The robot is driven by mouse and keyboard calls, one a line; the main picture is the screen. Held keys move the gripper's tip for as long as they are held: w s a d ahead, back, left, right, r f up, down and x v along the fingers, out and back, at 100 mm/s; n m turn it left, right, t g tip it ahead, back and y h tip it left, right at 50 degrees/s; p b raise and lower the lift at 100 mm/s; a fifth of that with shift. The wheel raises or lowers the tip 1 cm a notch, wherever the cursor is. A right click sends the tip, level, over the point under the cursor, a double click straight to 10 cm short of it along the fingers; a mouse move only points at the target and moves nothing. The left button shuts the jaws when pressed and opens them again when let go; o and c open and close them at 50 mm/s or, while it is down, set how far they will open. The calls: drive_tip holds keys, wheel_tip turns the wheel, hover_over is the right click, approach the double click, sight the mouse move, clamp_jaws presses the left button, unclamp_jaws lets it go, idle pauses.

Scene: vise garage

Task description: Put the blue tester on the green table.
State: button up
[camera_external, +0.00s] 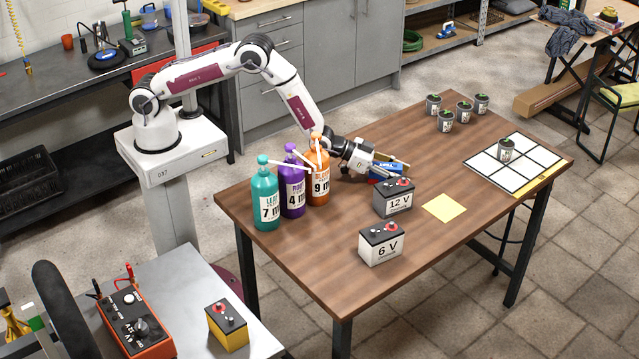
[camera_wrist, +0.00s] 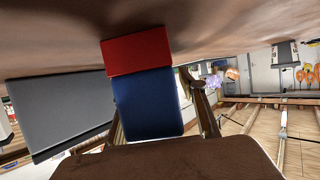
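The blue tester (camera_external: 379,173), a blue block with a red end, is on or just above the brown table, behind the 12 V battery, which partly hides it. In the wrist view the tester (camera_wrist: 148,103) is large, with the red end up. My gripper (camera_external: 391,168) is low over the brown table, its fingers on either side of the tester. In the wrist view, one finger shows beside each edge of it; the right one appears slightly apart. Whether they press on it is unclear. I see no clearly green table; a green-seated chair (camera_external: 622,95) stands at the far right.
On the brown table (camera_external: 330,265) stand the 12 V battery (camera_external: 393,201), a 6 V battery (camera_external: 380,247), three pump bottles close left of my gripper, and several small pots. A yellow sheet (camera_external: 444,208) and a white grid board (camera_external: 500,176) lie flat. The front right is clear.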

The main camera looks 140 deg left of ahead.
drive_tip(key=shift+r, duration=0.15)
drive_tip(key=shift+s+d+r, duration=0.15)
drive_tip(key=shift+s+d, duration=0.05)
drive_tip(key=shift+d, duration=0.05)
drive_tip(key=shift+v, duration=5.6)
drive_tip(key=shift+o, duration=0.6)
drive_tip(key=shift+s, duration=0.1)
drive_tip(key=shift+s+d+f, duration=0.1)
drive_tip(key=shift+s+f, duration=0.05)
drive_tip(key=shift+f, duration=0.85)
